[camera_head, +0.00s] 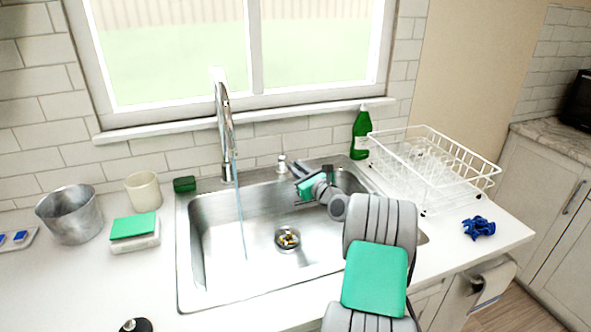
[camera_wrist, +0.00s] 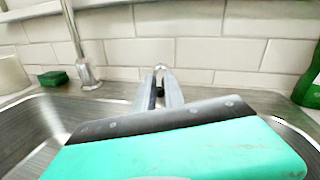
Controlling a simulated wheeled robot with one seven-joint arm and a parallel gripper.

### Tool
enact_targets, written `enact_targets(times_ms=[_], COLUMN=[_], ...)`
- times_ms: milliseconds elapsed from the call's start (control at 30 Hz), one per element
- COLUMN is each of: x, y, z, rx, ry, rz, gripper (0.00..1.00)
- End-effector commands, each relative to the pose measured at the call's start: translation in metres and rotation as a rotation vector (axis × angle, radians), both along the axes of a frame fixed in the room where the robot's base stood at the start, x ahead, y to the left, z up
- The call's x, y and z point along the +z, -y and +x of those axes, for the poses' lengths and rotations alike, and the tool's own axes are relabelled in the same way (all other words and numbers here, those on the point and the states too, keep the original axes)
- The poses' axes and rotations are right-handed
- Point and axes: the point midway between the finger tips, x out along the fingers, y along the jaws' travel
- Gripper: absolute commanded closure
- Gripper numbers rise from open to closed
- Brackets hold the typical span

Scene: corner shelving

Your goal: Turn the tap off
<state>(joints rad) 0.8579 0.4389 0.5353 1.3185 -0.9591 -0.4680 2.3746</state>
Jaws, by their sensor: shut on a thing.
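The tall chrome tap (camera_head: 225,125) stands behind the sink, left of centre. A thin stream of water (camera_head: 240,215) runs from it into the basin. Its column also shows at the left of the wrist view (camera_wrist: 76,45). A small chrome tap handle (camera_head: 282,165) stands to its right on the sink's back rim; its rounded top (camera_wrist: 160,69) shows at my fingertips in the wrist view. My gripper (camera_head: 294,170) reaches over the basin from the right. Its fingers (camera_wrist: 160,88) are shut on the handle, and partly hide it.
The steel sink (camera_head: 190,270) holds something small at its drain. A green bottle (camera_head: 360,135) and white dish rack (camera_head: 460,160) stand right of my gripper. A green sponge (camera_head: 184,184) sits left of the tap. A window sill (camera_head: 150,131) runs behind.

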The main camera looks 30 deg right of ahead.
Motion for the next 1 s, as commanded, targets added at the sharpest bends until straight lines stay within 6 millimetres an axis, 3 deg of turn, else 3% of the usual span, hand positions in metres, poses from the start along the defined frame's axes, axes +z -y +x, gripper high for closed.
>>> enact_targets(times_ms=[1000], x=[0.0049], y=[-0.0038], z=[0.0014], rx=[-0.020], ry=[0.000], rz=[0.004], gripper=[1.00])
